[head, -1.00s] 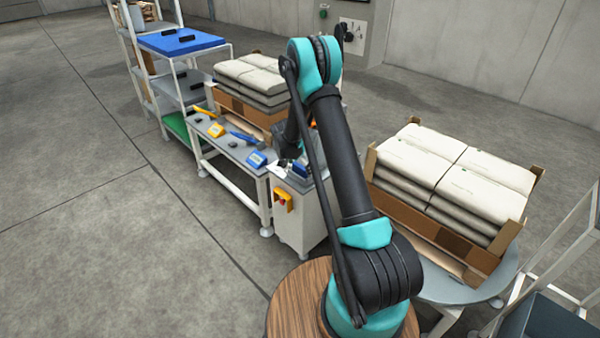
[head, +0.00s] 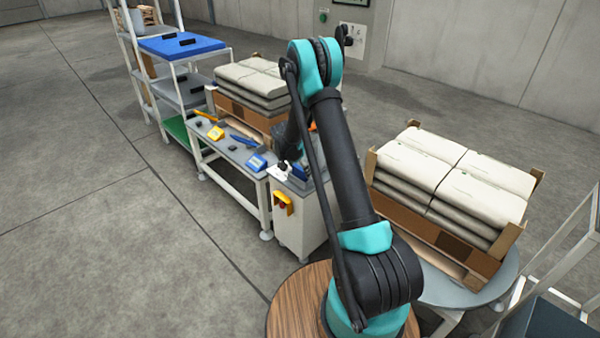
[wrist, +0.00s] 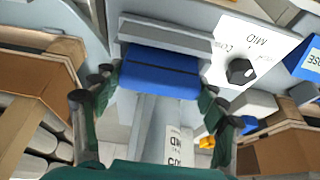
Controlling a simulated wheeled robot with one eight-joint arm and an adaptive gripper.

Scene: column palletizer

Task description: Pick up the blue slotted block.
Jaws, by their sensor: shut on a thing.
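The blue slotted block (wrist: 160,72) shows in the wrist view between the two dark green fingers of my gripper (wrist: 157,100). A dark slot line runs across its face. My gripper is shut on the block, with a finger at its left and right sides. A grey ledge or bar lies just beyond the block's upper edge. In the head view the block (head: 300,170) is a small blue patch, mostly hidden by my arm. Whether it touches the surface beneath is not clear.
A bench (head: 235,150) holds blue and yellow labelled stands. Sack-filled crates stand behind it and at right (head: 450,190). A blue-topped shelf (head: 182,45) is at the back left.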

